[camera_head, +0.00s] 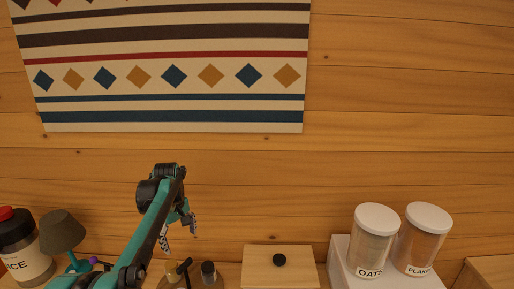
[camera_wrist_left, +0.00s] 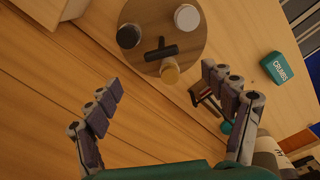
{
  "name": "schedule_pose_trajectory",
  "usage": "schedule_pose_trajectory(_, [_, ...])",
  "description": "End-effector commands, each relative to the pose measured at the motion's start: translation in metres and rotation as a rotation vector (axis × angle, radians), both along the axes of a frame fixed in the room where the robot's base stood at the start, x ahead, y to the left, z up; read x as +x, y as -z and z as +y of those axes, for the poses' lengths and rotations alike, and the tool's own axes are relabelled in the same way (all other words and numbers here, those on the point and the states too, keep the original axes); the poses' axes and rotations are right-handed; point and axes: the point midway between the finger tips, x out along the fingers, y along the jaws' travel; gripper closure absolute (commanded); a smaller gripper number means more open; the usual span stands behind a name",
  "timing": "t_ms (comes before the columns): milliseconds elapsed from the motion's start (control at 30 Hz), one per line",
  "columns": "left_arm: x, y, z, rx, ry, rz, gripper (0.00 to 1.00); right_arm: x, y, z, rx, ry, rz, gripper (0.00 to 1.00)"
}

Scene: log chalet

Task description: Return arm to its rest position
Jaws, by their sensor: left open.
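My left gripper (camera_head: 178,236) hangs at the end of my teal and black left arm, in front of the log wall. Its fingers are spread apart with nothing between them. In the left wrist view my left gripper (camera_wrist_left: 161,82) is open, with the round wooden board (camera_wrist_left: 184,88) beyond its fingertips. The board holds small jars and a black T-shaped thing (camera_wrist_left: 161,49). In the head view the gripper is above the small jars. My right gripper is not in view.
A wooden box (camera_head: 262,268) with a black knob stands right of the arm. Jars of oats (camera_head: 372,245) and flakes (camera_head: 420,245) stand on a white riser (camera_head: 345,272). A lamp (camera_head: 61,232) and dark bottle (camera_head: 17,238) stand left. A teal crumbs box (camera_wrist_left: 278,68) shows in the wrist view.

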Motion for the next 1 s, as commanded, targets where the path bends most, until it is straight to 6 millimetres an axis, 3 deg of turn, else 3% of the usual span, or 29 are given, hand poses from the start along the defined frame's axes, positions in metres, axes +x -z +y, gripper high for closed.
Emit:
schedule_pose_trajectory(200, [-0.064,-0.005,-0.042,0.045,0.247,-0.133,0.17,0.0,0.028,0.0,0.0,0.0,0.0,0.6])
schedule_pose_trajectory(367, [-0.119,0.006,-0.069,0.098,0.445,-0.239,0.17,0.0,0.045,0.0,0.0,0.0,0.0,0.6])
schedule_pose_trajectory(467, [-0.155,0.021,-0.084,0.137,0.566,-0.303,0.17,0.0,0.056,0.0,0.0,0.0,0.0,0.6])
schedule_pose_trajectory(700, [-0.231,0.078,-0.111,0.247,0.835,-0.444,0.17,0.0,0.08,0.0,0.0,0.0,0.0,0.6])
schedule_pose_trajectory(833, [-0.256,0.105,-0.119,0.296,0.931,-0.494,0.17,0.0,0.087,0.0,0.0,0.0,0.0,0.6])
schedule_pose_trajectory(1000, [-0.269,0.121,-0.123,0.327,0.988,-0.524,0.17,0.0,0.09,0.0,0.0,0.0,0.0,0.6])
